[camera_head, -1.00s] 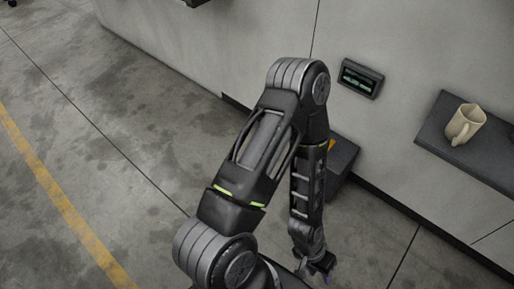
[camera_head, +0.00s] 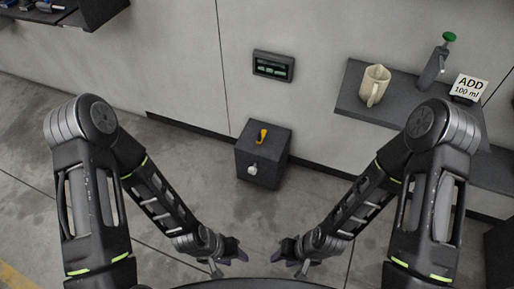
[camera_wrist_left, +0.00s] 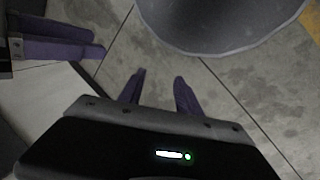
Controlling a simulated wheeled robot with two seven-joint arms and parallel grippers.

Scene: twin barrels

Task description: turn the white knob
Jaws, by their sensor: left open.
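The white knob (camera_head: 252,169) is on the front face of a dark grey box (camera_head: 263,150) on the floor by the wall, in the head view. A yellow lever or handle (camera_head: 262,136) stands on the box's top. My left gripper (camera_head: 238,254) is low in front of the box, apart from it; in the left wrist view its two purple fingers (camera_wrist_left: 160,95) are spread with nothing between them. My right gripper (camera_head: 281,256) is low to the right, facing the left one and apart from the box. Whether its fingers are open is too small to tell.
A wall panel with a green display (camera_head: 273,66) is above the box. A shelf (camera_head: 352,101) at right holds a beige jug (camera_head: 374,86), a green-topped dispenser (camera_head: 434,66) and a sign reading "ADD 100 ml" (camera_head: 470,87). Another dark shelf (camera_head: 98,12) is at upper left. Floor before the box is clear.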

